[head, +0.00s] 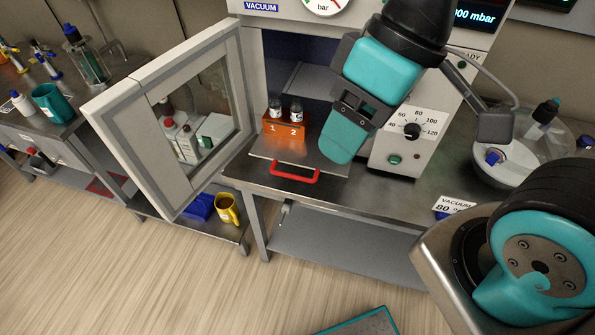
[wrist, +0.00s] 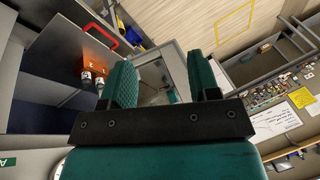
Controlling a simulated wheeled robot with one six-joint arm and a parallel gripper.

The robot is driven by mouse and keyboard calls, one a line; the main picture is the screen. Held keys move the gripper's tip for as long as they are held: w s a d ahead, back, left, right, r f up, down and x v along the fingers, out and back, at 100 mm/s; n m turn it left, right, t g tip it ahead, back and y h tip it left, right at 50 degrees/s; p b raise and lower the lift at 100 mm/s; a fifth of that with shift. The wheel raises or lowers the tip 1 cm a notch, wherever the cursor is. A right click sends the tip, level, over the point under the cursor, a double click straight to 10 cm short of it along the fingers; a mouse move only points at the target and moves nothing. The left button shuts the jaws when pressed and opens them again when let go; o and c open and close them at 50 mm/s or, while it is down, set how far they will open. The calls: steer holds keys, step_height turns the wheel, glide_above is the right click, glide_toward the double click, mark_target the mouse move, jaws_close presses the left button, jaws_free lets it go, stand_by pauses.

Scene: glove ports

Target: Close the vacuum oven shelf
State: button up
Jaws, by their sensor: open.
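The vacuum oven (head: 290,13) stands on a bench with its framed glass door (head: 130,130) swung open to the left. Its grey shelf (head: 266,147) is pulled out past the front, and a red handle (head: 294,177) is on the shelf's front edge. An orange rack (head: 284,128) marked 1 and 2 sits on the shelf with two capped vials. My gripper (head: 342,140) is open and empty, to the right of the rack and apart from the handle. In the wrist view its teal fingers (wrist: 162,78) are spread, with the red handle (wrist: 101,35) to their upper left.
The oven's control panel with a black dial (head: 411,130) is right of my gripper. A round glass vessel (head: 520,160) stands further right. A yellow mug (head: 227,209) and a blue bin (head: 199,207) sit on the lower shelf. The floor in front is mostly clear.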

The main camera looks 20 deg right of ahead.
steer(key=shift+f, duration=0.1)
steer(key=c, duration=0.4)
steer(key=w+f+m+b, duration=0.1)
steer(key=w+f+m+h+b, duration=0.1)
steer(key=w+f+m, duration=0.1)
steer(key=w+f+m+h+b, duration=0.1)
steer(key=w+m, duration=0.1)
steer(key=shift+w+d+f, duration=0.1)
steer(key=shift+d+f, duration=0.15)
jaws_close()
steer(key=w+a+f+m+t+h+b, duration=0.1)
steer(key=w+a+f+m+h+b, duration=0.25)
steer(key=m, duration=0.55)
steer(key=w+a+f+m+h+b, duration=0.1)
steer(key=w+f+m+h+b, duration=0.2)
steer(key=w+f+m, duration=0.35)
steer(key=w+a+f+m+t+h+b, duration=0.1)
steer(key=w+a+f+m+h+b, duration=0.15)
steer(key=f+m, duration=0.55)
steer(key=w+d+f+m+p, duration=0.1)
steer(key=d+f+m, duration=0.1)
steer(key=d+f, duration=0.3)
steer(key=shift+d+f, duration=0.3)
steer(key=shift+d, duration=0.2)
